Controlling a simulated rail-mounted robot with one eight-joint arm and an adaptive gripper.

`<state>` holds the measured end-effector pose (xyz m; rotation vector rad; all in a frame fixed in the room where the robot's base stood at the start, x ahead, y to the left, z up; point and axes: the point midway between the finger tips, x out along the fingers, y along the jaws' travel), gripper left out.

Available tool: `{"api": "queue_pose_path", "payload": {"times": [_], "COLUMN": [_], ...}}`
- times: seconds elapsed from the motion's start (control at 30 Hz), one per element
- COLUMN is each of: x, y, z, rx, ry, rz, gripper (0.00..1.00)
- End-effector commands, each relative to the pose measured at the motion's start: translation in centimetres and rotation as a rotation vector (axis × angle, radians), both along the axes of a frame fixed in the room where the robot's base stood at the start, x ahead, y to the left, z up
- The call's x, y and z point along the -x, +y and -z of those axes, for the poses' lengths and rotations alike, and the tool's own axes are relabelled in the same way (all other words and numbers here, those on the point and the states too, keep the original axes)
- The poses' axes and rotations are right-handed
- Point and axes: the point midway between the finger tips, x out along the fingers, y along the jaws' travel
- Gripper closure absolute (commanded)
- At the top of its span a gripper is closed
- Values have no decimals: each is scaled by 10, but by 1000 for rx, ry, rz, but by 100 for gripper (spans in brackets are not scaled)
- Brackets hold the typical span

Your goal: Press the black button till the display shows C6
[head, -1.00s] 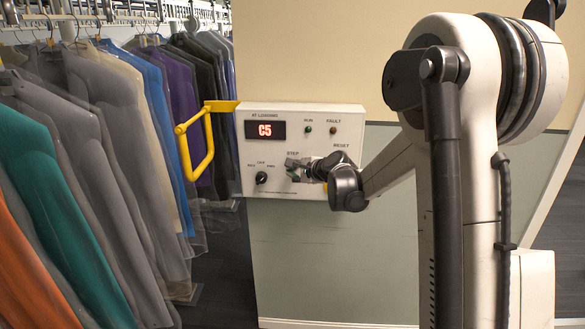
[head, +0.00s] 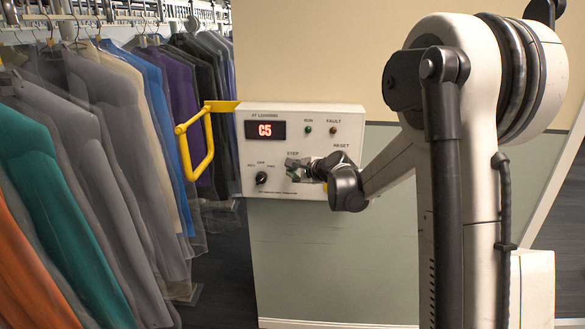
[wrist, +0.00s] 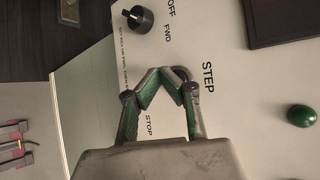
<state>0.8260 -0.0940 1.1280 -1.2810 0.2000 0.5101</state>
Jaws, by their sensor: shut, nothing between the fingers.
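The display (head: 265,130) on the white control box shows C5 in red. My gripper (head: 291,163) is shut and empty at the box, just below the STEP label. In the wrist view my gripper (wrist: 162,73) has its green-padded fingertips together beside that label. A dark round edge, apparently the black button (wrist: 181,72), shows just behind the fingertips and is mostly covered by them.
A black selector knob (head: 261,178) sits left of my gripper. A green RUN lamp (head: 308,129) and an amber FAULT lamp (head: 333,130) are above. A yellow bar loop (head: 196,145) juts out left of the box, near the hanging garments (head: 120,130).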

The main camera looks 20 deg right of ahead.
Motion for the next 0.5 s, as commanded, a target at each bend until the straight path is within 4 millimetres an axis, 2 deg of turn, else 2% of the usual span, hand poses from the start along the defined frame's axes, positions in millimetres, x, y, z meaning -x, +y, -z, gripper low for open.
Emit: {"api": "queue_pose_path", "payload": {"times": [0.5], "x": [-8], "y": [-3], "z": [0], "rx": [0], "ry": [0], "rz": [0], "gripper": [100]}}
